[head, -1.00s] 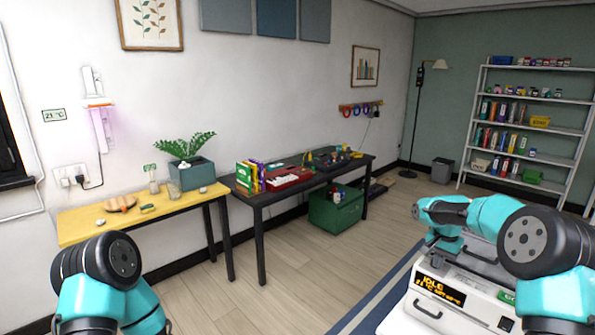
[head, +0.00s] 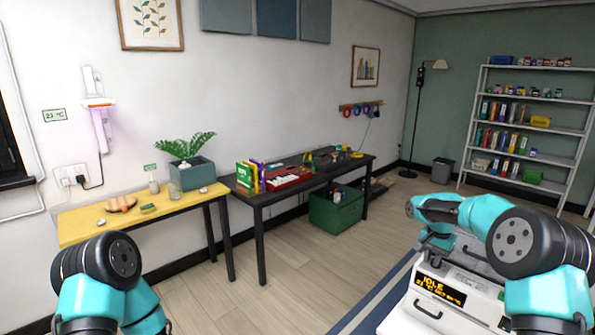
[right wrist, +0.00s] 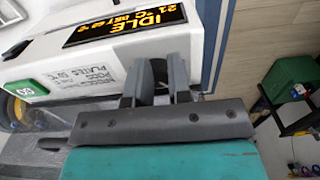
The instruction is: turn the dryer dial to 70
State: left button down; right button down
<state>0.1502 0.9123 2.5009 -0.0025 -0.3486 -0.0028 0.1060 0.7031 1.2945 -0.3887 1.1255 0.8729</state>
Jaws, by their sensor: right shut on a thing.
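The dryer is a white machine (head: 425,312) at the lower right of the head view, with a drawer-like handle on its front. Its black display (head: 441,290) shows IDLE and a smaller second line in orange. In the right wrist view the display (right wrist: 125,24) reads IDLE, 21 °C and a set value that looks like 60. My right gripper (right wrist: 157,80) is shut on the dark dial (right wrist: 160,70), which shows only partly between the fingers. Printed lines on the panel beside it mention plates. In the head view my right arm hides the dial.
A green GO button (right wrist: 26,88) sits on the dryer's panel. A yellow table (head: 80,225) and a dark table (head: 255,196) stand along the wall. The middle floor is clear.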

jog(key=shift+s+a+f, duration=0.1)
jog(key=shift+a+f, duration=0.65)
jog(key=shift+f, duration=0.05)
jog(key=shift+d+r, duration=0.2)
jog(key=shift+r, duration=3.05)
jog(key=shift+s+d+r, duration=0.3)
jog(key=shift+s+d, duration=0.05)
jog(key=shift+d, duration=0.2)
jog(key=shift+s+d+r, duration=0.25)
jog(key=shift+s+d, duration=0.05)
jog(key=shift+d, duration=0.25)
